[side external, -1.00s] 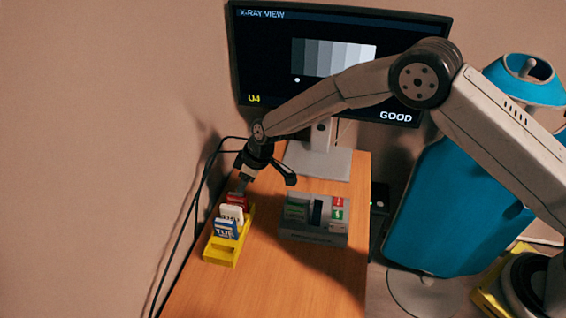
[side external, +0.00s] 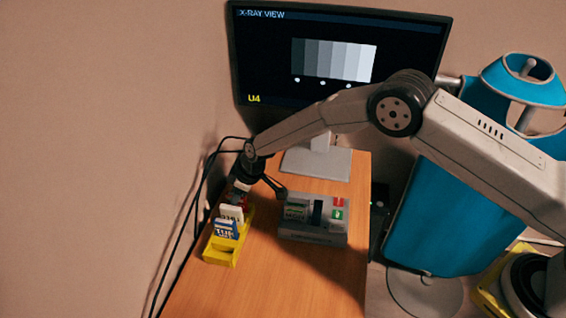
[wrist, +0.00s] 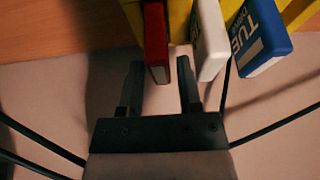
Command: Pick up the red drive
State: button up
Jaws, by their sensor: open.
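The red drive (side external: 239,197) stands upright at the far end of the yellow rack (side external: 221,254), partly hidden by my gripper (side external: 243,183) in the side view. In the wrist view the red drive (wrist: 156,45) shows between the two dark fingers of my open gripper (wrist: 160,66). The fingers are apart, with space on both sides of the drive. Whether either finger touches it I cannot tell. A white drive (wrist: 209,45) and a blue drive (wrist: 260,38) stand beside it in the same rack.
A grey box (side external: 312,238) with slots and red and green labels stands right of the rack. The monitor (side external: 335,55) stands behind on its base (side external: 315,163). Black cables (side external: 196,200) run left of the rack. The front of the wooden desk (side external: 270,285) is clear.

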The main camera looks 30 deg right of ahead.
jog(key=shift+x, duration=0.85)
grip_shut()
